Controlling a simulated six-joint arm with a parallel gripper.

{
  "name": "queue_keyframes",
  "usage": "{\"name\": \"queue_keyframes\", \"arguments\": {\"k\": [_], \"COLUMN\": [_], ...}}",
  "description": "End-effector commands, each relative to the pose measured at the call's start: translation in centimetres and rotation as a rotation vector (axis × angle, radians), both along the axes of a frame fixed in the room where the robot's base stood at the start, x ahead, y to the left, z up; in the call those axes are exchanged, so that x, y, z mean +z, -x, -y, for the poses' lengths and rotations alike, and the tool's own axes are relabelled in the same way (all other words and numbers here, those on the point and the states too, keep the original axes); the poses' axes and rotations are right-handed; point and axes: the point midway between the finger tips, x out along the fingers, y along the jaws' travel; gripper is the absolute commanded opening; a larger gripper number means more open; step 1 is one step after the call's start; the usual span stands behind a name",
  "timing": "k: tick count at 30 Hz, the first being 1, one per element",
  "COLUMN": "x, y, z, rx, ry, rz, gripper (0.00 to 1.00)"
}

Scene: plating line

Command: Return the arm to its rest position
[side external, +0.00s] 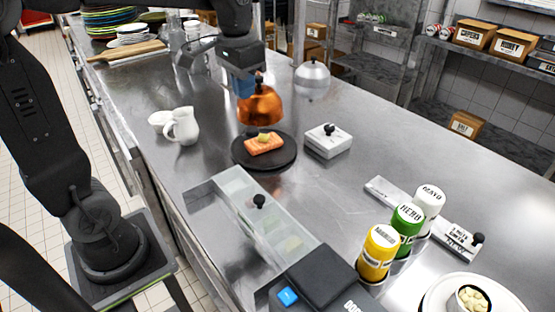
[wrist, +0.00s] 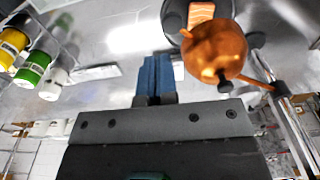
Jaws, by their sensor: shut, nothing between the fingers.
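My gripper (side external: 243,92) hangs above the steel counter with its blue fingers beside and partly behind a copper dome (side external: 262,106) with a dark knob. In the wrist view the blue fingers (wrist: 155,62) are shut together with nothing between them. The copper dome (wrist: 213,48) shows to their right, apart from them in the picture. A dark round plate (side external: 283,159) lies on the counter with a salmon piece (side external: 264,145) and a yellow-green topping on it. I cannot tell what holds the dome up or whether it touches the plate.
A white pitcher (side external: 184,126) stands left, a white knobbed box (side external: 328,141) and a steel dome (side external: 312,74) right. A lidded clear container (side external: 240,187) is in front. Several bottles (side external: 378,253) stand front right. Stacked plates (side external: 106,20) are at the back.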

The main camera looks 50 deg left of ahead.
Motion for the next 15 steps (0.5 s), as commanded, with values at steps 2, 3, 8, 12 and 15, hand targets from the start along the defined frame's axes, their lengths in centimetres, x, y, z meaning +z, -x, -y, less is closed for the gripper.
{"name": "queue_keyframes", "arguments": {"k": [2,3,8,12,15], "x": [0.3,0.3,-0.8,-2.2,-3.1], "y": [2.5,3.7,8.4,11.4,12.7], "z": [1.6,2.3,4.8,6.0,6.5], "rx": [-0.005,-0.007,-0.007,-0.006,-0.006], "ry": [-0.009,-0.012,-0.011,0.0,0.009], "rz": [0.067,0.104,0.245,0.344,0.388], "gripper": [0.0,0.0,0.0,0.0,0.0]}}
